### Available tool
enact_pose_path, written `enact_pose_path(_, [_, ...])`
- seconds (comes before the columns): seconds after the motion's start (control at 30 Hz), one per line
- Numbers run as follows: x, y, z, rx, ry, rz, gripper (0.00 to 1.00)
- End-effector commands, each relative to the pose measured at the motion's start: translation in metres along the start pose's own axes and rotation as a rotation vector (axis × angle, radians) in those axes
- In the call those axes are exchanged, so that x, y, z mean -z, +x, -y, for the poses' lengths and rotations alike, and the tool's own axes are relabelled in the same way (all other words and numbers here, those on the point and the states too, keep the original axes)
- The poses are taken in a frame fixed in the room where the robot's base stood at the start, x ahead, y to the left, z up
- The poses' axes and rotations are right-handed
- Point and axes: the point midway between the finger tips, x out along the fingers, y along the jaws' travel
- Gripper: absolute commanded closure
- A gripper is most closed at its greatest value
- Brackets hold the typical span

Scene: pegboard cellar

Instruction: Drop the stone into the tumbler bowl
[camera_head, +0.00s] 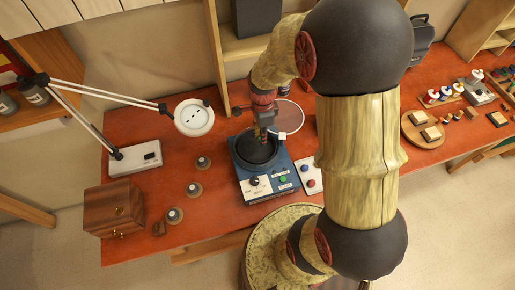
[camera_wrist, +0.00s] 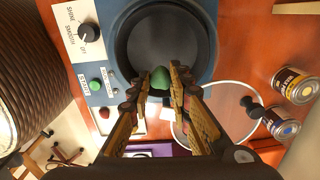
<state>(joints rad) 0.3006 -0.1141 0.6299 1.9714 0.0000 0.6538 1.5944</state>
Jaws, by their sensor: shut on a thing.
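The stone (camera_wrist: 160,77) is green and rounded, and shows between the fingertips in the wrist view. My gripper (camera_wrist: 160,84) is shut on it. The tumbler bowl (camera_wrist: 165,38) is a dark round bowl set in a blue machine (camera_wrist: 103,50) with a dial and buttons. In the wrist view the stone overlaps the near part of the bowl. In the head view my gripper (camera_head: 266,128) points down over the bowl (camera_head: 255,158), and the stone cannot be made out there.

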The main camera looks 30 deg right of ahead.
Motion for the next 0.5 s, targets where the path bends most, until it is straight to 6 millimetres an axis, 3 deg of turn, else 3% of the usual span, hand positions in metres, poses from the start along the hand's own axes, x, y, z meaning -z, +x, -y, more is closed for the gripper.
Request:
enact_pose_path(0.2, [0.0, 0.028, 0.0, -0.001, 0.0, 0.0, 0.99])
enact_pose_path(0.5, [0.0, 0.033, 0.0, 0.0, -0.001, 0.0, 0.99])
